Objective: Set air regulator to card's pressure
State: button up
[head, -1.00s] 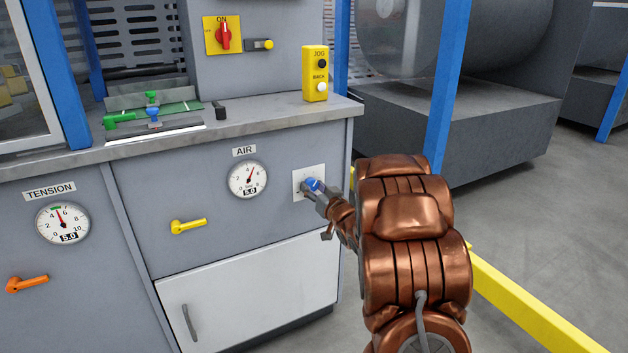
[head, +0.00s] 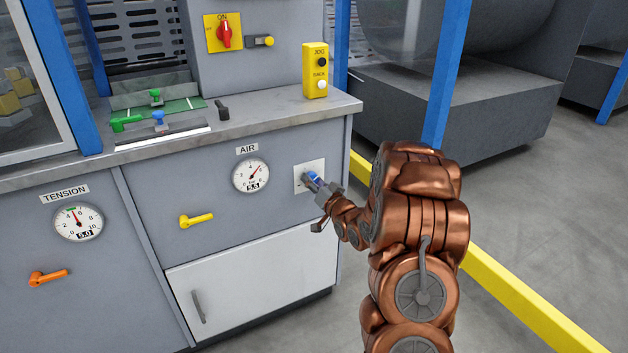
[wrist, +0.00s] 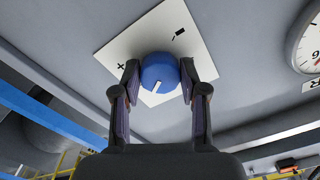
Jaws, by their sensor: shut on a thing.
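The blue regulator knob (head: 314,177) sits on a white square plate (head: 304,168) on the grey cabinet front, right of the AIR gauge (head: 250,175). The gauge's display appears to read 5.5. In the wrist view, the knob (wrist: 158,70) shows a white mark on its lower face, and the plate (wrist: 118,48) carries a plus and a minus sign. My gripper (wrist: 160,72) is shut on the knob, one finger on each side. In the head view, my gripper (head: 318,188) partly hides the knob. I see no readable pressure card.
A TENSION gauge (head: 78,222) reads 5.0 at the left. A yellow lever (head: 196,220) and an orange lever (head: 48,276) stick out of the front. The yellow JOG/BACK box (head: 315,70) stands on the countertop. A yellow floor rail (head: 510,310) runs right of my arm.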

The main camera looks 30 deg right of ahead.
jog(key=o, duration=1.1)
jog(key=shift+o, duration=0.2)
jog(key=shift+s, duration=0.15)
jog(key=s, duration=0.7)
jog(key=shift+a, duration=0.35)
jog(key=shift+s, duration=0.1)
